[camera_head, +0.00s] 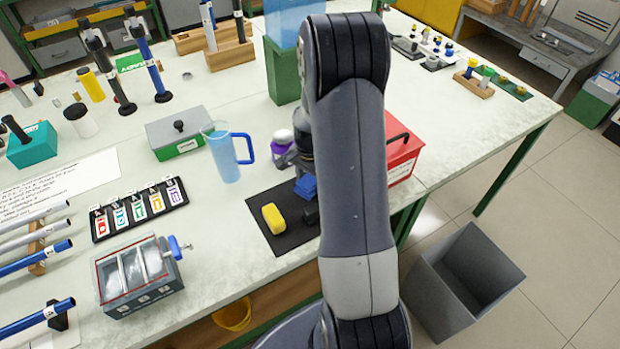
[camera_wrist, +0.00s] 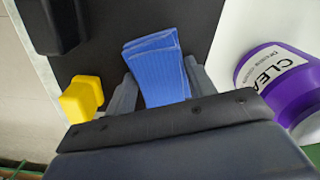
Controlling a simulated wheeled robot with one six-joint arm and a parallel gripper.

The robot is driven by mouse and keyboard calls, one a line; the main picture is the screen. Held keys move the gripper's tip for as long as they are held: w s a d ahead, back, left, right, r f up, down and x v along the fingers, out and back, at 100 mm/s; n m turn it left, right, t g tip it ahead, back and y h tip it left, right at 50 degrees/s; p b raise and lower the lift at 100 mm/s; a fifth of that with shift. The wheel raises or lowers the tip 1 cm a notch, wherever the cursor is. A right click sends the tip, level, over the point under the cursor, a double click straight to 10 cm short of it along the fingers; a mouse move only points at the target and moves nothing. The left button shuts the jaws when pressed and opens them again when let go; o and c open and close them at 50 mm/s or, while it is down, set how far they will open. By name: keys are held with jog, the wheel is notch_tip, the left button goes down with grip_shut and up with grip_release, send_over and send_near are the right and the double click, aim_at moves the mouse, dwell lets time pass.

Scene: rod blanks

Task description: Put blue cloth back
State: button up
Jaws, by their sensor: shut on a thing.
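A folded blue cloth (camera_wrist: 155,65) is between the two fingers of my gripper (camera_wrist: 155,88) in the wrist view, with the dark mat (camera_wrist: 100,55) behind it. My gripper is shut on the cloth. In the head view the cloth (camera_head: 306,186) shows at the upper right part of the dark mat (camera_head: 283,238), partly hidden by my arm. I cannot tell whether the cloth touches the mat.
A yellow block (camera_head: 273,218) and a black object (camera_head: 310,214) are on the mat. A purple-and-white container (camera_head: 283,141), a blue jug (camera_head: 226,152) and a red box (camera_head: 402,150) stand close by. A grey bin (camera_head: 463,285) stands on the floor.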

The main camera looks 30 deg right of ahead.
aim_at(310, 179)
jog(key=o, duration=0.9)
jog(key=shift+f, duration=0.1)
jog(key=shift+o, duration=0.2)
notch_tip(310, 179, up, 12)
jog(key=shift+r, duration=0.2)
